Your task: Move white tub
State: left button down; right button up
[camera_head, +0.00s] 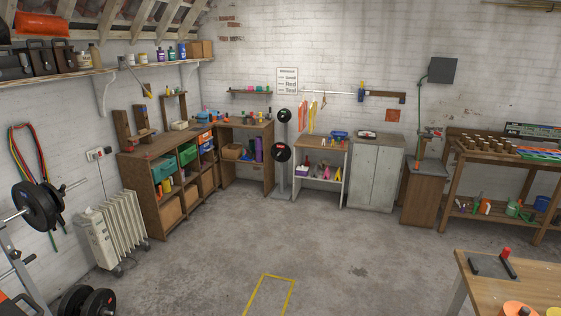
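A small off-white tub-like container (180,125) stands on top of the low wooden shelf unit (150,156) at the left back. Small pale containers (130,61) also stand on the high wall shelf at the upper left. They are too small to tell which one is the white tub. Neither of my grippers shows in the head view.
A white radiator (115,232) and barbell plates (38,205) stand along the left. A workbench (274,152), grey cabinet (375,170) and wooden rack (445,190) line the back. A table (490,292) fills the lower right corner. The middle floor (270,235) is clear.

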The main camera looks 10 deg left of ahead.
aim_at(130, 58)
jog(key=i, duration=4)
jog(key=u, duration=0.7)
jog(key=i, duration=2.25)
jog(key=u, duration=1.05)
jog(key=i, duration=2.05)
jog(key=u, duration=0.5)
